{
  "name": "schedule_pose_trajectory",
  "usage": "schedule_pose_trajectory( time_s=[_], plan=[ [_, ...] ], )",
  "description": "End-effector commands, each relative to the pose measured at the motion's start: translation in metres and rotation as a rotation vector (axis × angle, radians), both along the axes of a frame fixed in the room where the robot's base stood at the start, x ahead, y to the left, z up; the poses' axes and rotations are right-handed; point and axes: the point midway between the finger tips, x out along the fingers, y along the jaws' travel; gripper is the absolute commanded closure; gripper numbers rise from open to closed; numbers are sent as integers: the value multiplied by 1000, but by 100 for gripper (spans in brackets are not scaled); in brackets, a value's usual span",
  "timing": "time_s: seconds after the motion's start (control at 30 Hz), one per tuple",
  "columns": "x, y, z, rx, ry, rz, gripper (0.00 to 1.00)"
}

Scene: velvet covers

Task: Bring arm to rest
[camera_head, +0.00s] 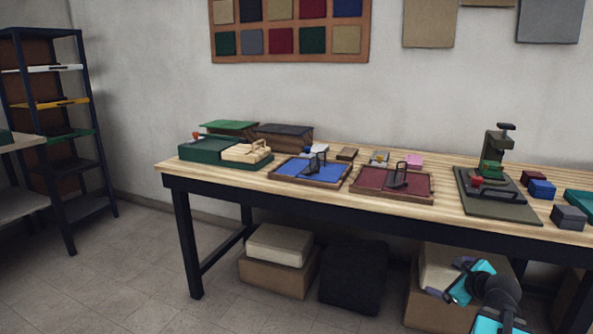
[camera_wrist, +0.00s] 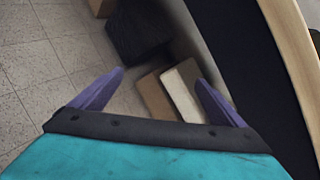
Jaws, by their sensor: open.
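My gripper (camera_head: 450,289) is at the lower right of the head view, in front of the workbench and below the level of its top. In the wrist view its two purple fingers (camera_wrist: 158,92) are spread apart with nothing between them. Past the fingers the wrist view shows the floor and boxes under the bench. My gripper holds nothing and appears apart from the bench.
The wooden bench top (camera_head: 440,212) carries a blue tray (camera_head: 290,169), a red tray (camera_head: 420,184), a green case (camera_head: 200,153) and a dark press (camera_head: 495,207). Boxes (camera_head: 277,272) stand underneath. A shelf rack (camera_head: 70,133) stands left. The floor (camera_head: 120,280) at front left is clear.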

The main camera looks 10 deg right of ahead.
Motion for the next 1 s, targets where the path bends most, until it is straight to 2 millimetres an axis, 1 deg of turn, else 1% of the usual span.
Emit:
schedule_pose_trajectory(
  time_s=[0.03, 0.2, 0.33, 0.47, 0.5, 0.63, 0.77, 0.8, 1.0],
  plan=[
    [6, 15, -7, -18, 39, 48, 6],
    [18, 62, -47, -95, 164, 218, 6],
    [22, 99, -76, -154, 250, 357, 6],
    [21, 136, -103, -211, 331, 502, 6],
    [19, 148, -111, -229, 357, 550, 6],
    [12, 186, -136, -286, 428, 705, 6],
    [-1, 222, -159, -341, 494, 867, 6],
    [-6, 234, -166, -357, 512, 917, 6],
    [-36, 286, -196, -436, 595, 1181, 6]
  ],
)
